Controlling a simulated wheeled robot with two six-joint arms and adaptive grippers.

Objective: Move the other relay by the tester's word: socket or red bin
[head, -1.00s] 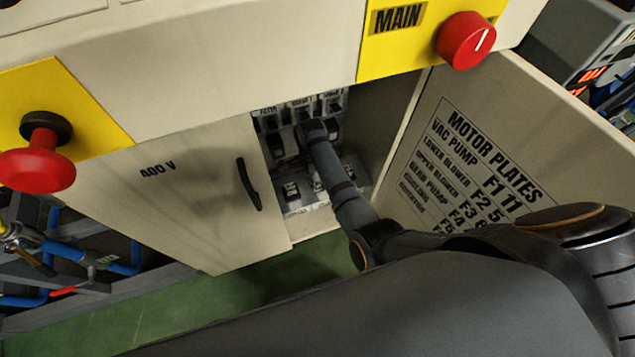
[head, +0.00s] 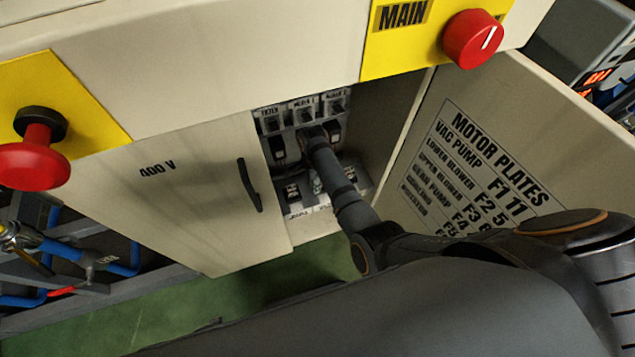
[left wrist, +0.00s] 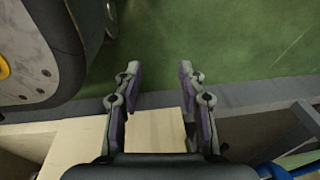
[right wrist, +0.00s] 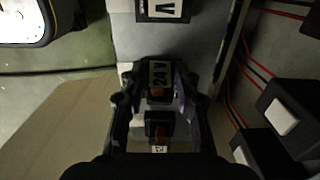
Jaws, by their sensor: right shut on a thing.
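My right arm reaches into the open cabinet in the head view, with my right gripper (head: 314,137) in front of the modules on its back panel. In the right wrist view my right gripper (right wrist: 159,105) is shut on a small dark relay (right wrist: 158,124) with an orange-red part. A dark block marked 24 V (right wrist: 159,78) is just beyond it; I cannot tell whether the two touch. The tester, its word and the red bin cannot be made out. In the left wrist view my left gripper (left wrist: 157,95) is open and empty.
The left cabinet door marked 400 V (head: 170,200) is shut. The right door (head: 480,170), with the motor plates list, stands open beside my right arm. Red wires (right wrist: 262,65) and dark blocks with white buttons (right wrist: 283,121) lie right of my right gripper. Green floor (left wrist: 230,40) shows below.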

